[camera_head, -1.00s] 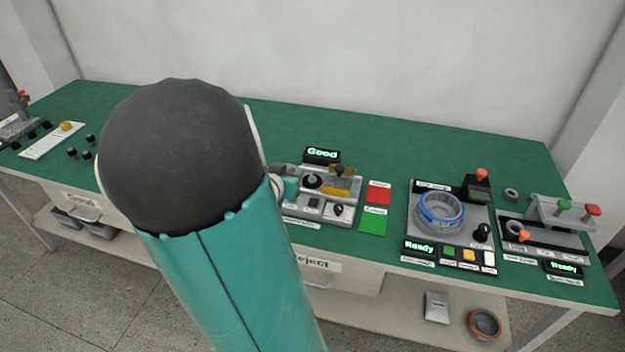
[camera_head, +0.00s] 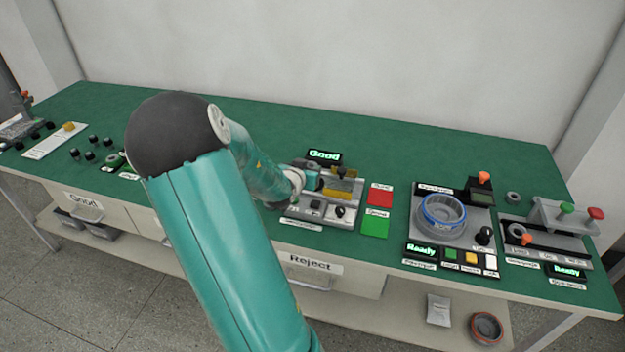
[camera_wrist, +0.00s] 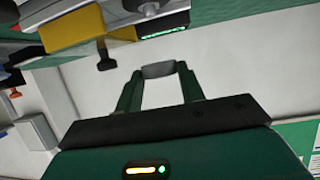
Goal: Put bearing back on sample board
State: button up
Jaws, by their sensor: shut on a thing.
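My gripper (camera_wrist: 158,88) is shut on a small grey round piece, seen edge-on, which looks like the bearing (camera_wrist: 158,70). In the head view my gripper (camera_head: 312,180) is small and partly hidden at the test station (camera_head: 325,213), whose display (camera_head: 324,156) reads "Good". I cannot make out the held bearing there.
A yellow block (camera_wrist: 85,30) and a black knob (camera_wrist: 105,62) of the station are close in the wrist view. Red (camera_head: 380,195) and green (camera_head: 375,224) pads lie to its right. A blue ring fixture (camera_head: 442,211) stands farther right. The back of the bench is clear.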

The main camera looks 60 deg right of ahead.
jog(key=d+f, duration=0.3)
jog(key=shift+f, duration=0.25)
jog(key=f, duration=0.2)
jog(key=shift+w+d+f, duration=0.1)
jog(key=shift+d+f, duration=0.2)
jog(key=shift+d, duration=0.05)
jog(key=shift+a+f, duration=0.15)
jog(key=shift+f, duration=0.35)
jog(key=shift+c, duration=0.4)
jog(key=o, duration=1.1)
jog(key=shift+o, duration=0.2)
jog(key=shift+a, duration=0.15)
jog(key=v, duration=1.3)
jog(key=shift+r, duration=0.25)
jog(key=shift+a, duration=0.1)
